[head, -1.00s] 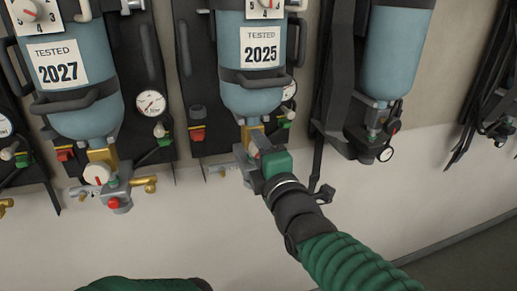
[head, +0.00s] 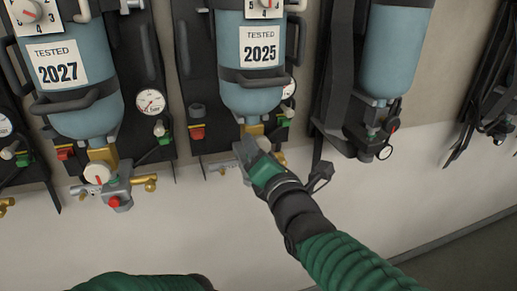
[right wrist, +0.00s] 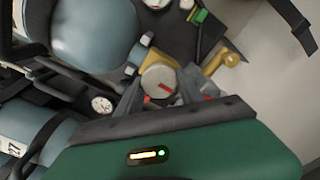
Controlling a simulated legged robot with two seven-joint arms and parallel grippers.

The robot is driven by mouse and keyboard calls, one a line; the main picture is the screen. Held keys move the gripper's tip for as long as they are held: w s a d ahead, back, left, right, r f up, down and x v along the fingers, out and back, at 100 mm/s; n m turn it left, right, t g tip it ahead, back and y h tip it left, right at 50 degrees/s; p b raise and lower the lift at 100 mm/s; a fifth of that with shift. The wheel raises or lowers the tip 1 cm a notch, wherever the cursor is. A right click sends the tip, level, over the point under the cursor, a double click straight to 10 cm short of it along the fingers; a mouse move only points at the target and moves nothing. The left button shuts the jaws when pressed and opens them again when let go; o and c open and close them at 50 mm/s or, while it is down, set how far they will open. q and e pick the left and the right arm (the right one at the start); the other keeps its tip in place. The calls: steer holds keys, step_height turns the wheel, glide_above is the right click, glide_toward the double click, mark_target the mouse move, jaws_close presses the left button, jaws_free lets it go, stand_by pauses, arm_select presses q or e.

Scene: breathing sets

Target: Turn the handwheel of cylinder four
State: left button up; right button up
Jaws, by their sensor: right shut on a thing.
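The middle cylinder (head: 250,92) is blue, hangs on a black backplate and bears a "TESTED 2025" label. Its valve sits at its lower end, largely hidden in the head view by my right gripper (head: 250,155). In the right wrist view the pale round handwheel (right wrist: 157,77) with a red mark sits between the two grey fingers of my right gripper (right wrist: 168,100), which is shut on it. A brass outlet (right wrist: 229,60) sticks out beside it. My left gripper is out of view; only my green left sleeve shows at the bottom edge.
The left cylinder (head: 75,100), labelled 2027, has its own pale handwheel (head: 97,173) with a red mark and a red button. Another blue cylinder (head: 394,50) hangs to the right. Small gauges (head: 151,101) sit beside the cylinders. The wall below is bare.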

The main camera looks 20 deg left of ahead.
steer(key=shift+f, duration=0.35)
steer(key=o, duration=1.4)
steer(key=shift+w+r, duration=0.15)
steer(key=shift+r, duration=0.1)
steer(key=b+v, duration=0.1)
steer(key=v, duration=1.1)
steer(key=shift+w, duration=0.1)
